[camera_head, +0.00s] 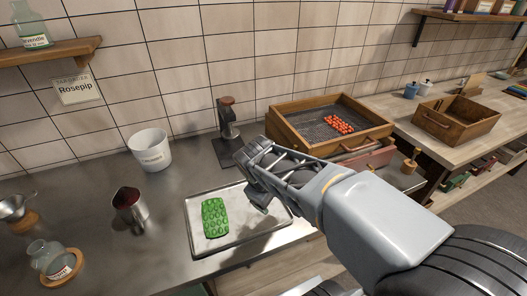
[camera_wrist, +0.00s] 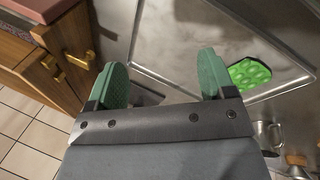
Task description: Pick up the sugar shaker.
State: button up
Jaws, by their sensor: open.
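I cannot tell for sure which thing is the sugar shaker; no readable label in view names it. My gripper (camera_head: 254,182) is over the right part of a metal tray (camera_head: 191,220), above the counter. In the wrist view, my gripper (camera_wrist: 162,77) shows its two green finger pads wide apart, with nothing between them. A green mold sheet (camera_head: 215,217) lies on the tray, left of my gripper. It also shows in the wrist view (camera_wrist: 248,72).
A white bucket (camera_head: 150,150), a metal pitcher (camera_head: 130,208), a glass jar (camera_head: 48,258) and a funnel (camera_head: 12,207) stand left. A dark stand (camera_head: 228,122) and a wooden sieve box (camera_head: 290,130) with red pieces are behind my gripper. The counter between pitcher and tray is clear.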

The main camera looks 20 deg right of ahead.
jog(key=shift+o, duration=1.3)
jog(key=w+d+f+n+h+b, duration=0.1)
jog(key=w+n+h, duration=0.4)
jog(key=w+n, duration=0.4)
jog(key=shift+w+d+n+t, duration=0.15)
jog(key=shift+w+n+t, duration=0.15)
jog(key=shift+w, duration=0.35)
jog(key=w+a+n+t+h+b, duration=0.1)
jog(key=w+a+n+t+h, duration=0.25)
jog(key=w+n, duration=0.4)
jog(key=shift+h, duration=0.25)
jog(key=x, duration=0.9)
jog(key=shift+w+a+f, duration=0.2)
jog(key=shift+w, duration=0.2)
jog(key=shift+g, duration=0.25)
jog(key=shift+x, duration=3)
jog(key=c, duration=1.1)
jog(key=shift+r, duration=0.1)
